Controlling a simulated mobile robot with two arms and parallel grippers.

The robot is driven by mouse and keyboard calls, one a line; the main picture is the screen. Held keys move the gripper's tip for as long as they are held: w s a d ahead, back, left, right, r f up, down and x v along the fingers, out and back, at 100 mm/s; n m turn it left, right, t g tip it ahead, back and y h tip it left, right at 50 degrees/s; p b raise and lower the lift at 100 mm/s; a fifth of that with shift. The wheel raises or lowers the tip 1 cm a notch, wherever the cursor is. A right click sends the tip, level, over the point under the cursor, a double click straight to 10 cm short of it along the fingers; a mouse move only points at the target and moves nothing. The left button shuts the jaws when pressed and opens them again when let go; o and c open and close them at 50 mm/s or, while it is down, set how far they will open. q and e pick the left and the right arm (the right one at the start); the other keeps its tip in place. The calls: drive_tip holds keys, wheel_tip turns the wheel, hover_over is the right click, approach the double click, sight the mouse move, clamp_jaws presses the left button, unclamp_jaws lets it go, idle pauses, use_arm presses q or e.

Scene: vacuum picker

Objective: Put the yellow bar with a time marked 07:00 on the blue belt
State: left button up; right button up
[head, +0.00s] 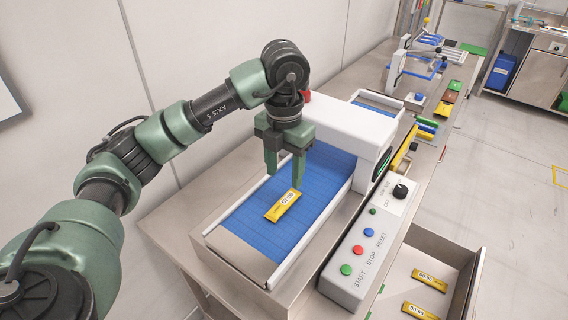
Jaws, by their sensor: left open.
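A yellow bar (283,205) with a white label lies flat on the blue belt (318,183), near the middle of its front section. The label shows time digits that look like 07 followed by minutes too small to read surely. My left gripper (285,178) is open and empty, pointing down over the belt just behind the bar in the picture, apart from it. Two more yellow bars, an upper one (429,280) and a lower one (420,311), lie in the open drawer (472,285) at bottom right; their labels are hard to read. My right gripper is not in view.
A control box (362,248) with START, STOP and RESET buttons and a knob stands right of the belt. A white machine housing (345,125) spans the belt behind my gripper. Coloured blocks (427,130) lie farther back. Raised rails edge the belt.

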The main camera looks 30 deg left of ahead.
use_arm(q)
drive_tip(key=shift+r, duration=1.9)
